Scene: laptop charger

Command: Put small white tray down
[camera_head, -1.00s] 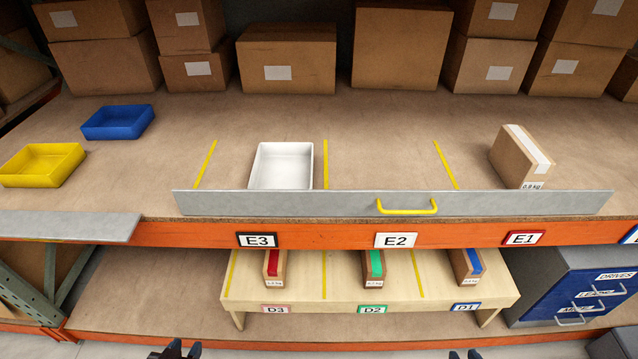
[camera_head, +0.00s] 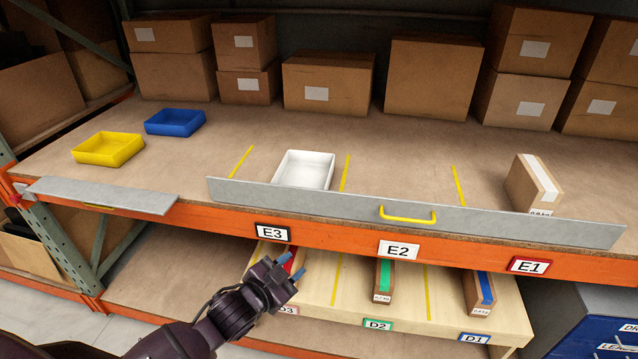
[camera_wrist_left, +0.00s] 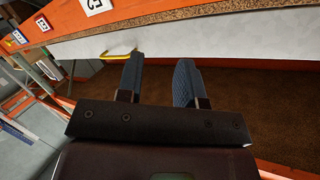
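The small white tray (camera_head: 304,170) stands upright and empty on the upper shelf, between two yellow lines above the E3 label. It sits behind a grey front barrier, which hides a little of its lower front. My left gripper (camera_head: 298,270) is in front of the shelf, lower than the barrier and near the E3 label, apart from the tray. In the left wrist view, its two blue fingers (camera_wrist_left: 157,80) are spread with nothing between them. The tray is not seen in that view. My right gripper is not in view.
The grey barrier (camera_head: 420,217) with a yellow handle (camera_head: 407,215) runs along the shelf front. A yellow tray (camera_head: 108,149) and a blue tray (camera_head: 175,123) stand at the left. A taped box (camera_head: 534,184) stands at the right. The E2 section is bare. Boxes line the back.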

